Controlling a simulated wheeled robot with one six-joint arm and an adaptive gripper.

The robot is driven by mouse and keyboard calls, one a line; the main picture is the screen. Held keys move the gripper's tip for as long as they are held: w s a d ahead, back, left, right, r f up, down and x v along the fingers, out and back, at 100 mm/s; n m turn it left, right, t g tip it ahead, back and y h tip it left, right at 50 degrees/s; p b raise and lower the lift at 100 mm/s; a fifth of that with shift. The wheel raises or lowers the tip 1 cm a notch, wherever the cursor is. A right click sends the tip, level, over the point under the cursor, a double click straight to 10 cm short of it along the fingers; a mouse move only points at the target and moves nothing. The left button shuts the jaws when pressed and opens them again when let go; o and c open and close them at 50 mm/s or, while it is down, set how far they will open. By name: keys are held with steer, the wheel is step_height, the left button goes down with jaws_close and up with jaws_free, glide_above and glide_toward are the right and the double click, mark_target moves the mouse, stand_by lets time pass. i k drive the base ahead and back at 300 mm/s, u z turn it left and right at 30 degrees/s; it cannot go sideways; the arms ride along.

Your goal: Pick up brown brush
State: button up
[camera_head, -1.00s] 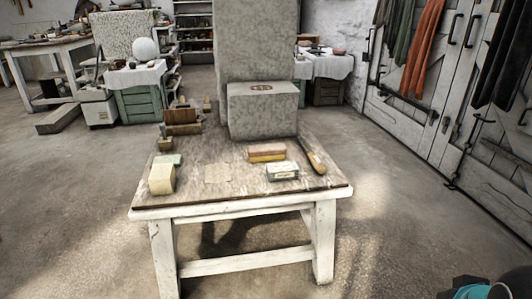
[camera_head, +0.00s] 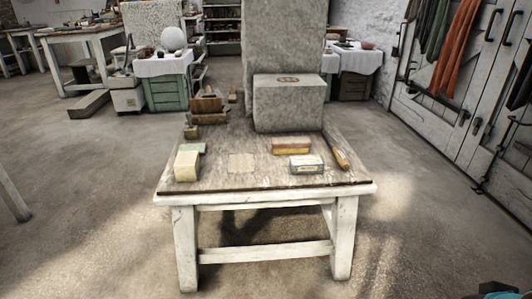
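On the white-legged table (camera_head: 215,182), a long brown wooden tool (camera_head: 336,150) lies near the right edge, slanting away from me. It looks like the brown brush, but its bristles are too small to make out. A two-toned yellow and reddish-brown block (camera_head: 291,146) lies to its left; I cannot tell whether it is a brush or a sponge. My gripper is not in view. Only a teal and dark piece of my arm shows in the bottom right corner, well away from the table.
A small labelled box (camera_head: 306,164), a cream block (camera_head: 187,165) and a flat beige sheet (camera_head: 241,163) lie on the table. A large grey stone block (camera_head: 289,103) stands at its back. Grey doors (camera_head: 455,110) line the right. Floor (camera_head: 90,200) left of the table is mostly clear.

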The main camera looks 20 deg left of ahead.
mark_target(294, 145)
steer(key=u, duration=0.55)
steer(key=k, duration=0.65)
steer(key=u, duration=0.95)
steer(key=i, duration=1.85)
steer(key=z, duration=0.55)
